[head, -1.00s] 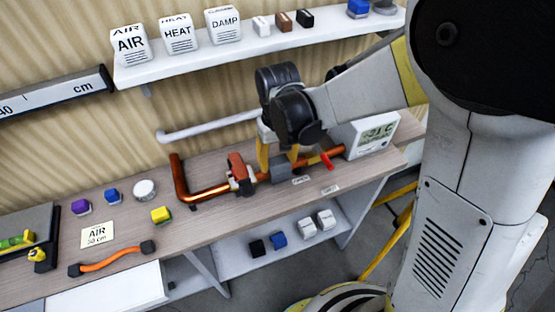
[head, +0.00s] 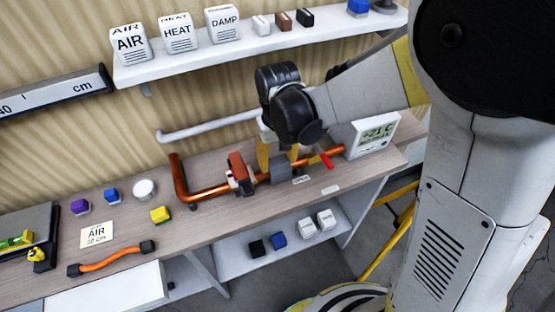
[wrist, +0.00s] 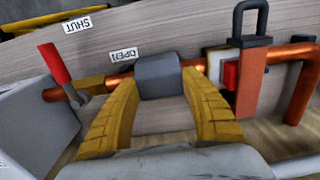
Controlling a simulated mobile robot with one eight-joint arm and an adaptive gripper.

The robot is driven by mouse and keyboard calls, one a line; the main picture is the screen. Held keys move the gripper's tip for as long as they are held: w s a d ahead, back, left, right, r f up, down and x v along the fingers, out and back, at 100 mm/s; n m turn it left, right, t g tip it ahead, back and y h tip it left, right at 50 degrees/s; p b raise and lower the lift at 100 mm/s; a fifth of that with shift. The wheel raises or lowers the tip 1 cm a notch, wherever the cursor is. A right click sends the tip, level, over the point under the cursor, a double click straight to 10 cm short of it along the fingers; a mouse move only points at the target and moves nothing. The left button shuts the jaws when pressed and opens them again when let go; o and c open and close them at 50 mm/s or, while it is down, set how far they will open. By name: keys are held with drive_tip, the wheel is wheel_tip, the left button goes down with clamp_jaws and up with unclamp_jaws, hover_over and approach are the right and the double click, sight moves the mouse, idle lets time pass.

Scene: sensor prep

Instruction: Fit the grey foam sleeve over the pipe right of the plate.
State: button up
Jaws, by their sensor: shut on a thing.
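The grey foam sleeve (head: 281,169) sits at the copper pipe (head: 214,189), right of the upright red-brown plate (head: 237,164) in the head view. In the wrist view the sleeve (wrist: 157,72) is between my gripper's (wrist: 160,88) two yellow fingers, in line with the pipe (wrist: 290,53), which shows on both sides. The plate (wrist: 251,84) with its black loop is to the right there. My gripper (head: 277,154) is shut on the sleeve from above. The sleeve's underside is hidden, so I cannot tell how fully it wraps the pipe.
A red valve handle (head: 326,160) and a white display box (head: 364,133) stand right of the sleeve. OPEN (wrist: 123,55) and SHUT (wrist: 77,25) labels lie beside the pipe. A white wall pipe (head: 205,128) runs behind. Small blocks and an orange cable (head: 112,258) lie to the left.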

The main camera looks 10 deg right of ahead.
drive_tip(key=shift+f+b, duration=0.5)
drive_tip(key=shift+f, duration=0.1)
idle(0.4)
drive_tip(key=o, duration=0.9)
drive_tip(key=shift+o, duration=0.7)
drive_tip(key=o, duration=0.4)
drive_tip(key=shift+d, duration=0.1)
drive_tip(key=shift+r, duration=0.15)
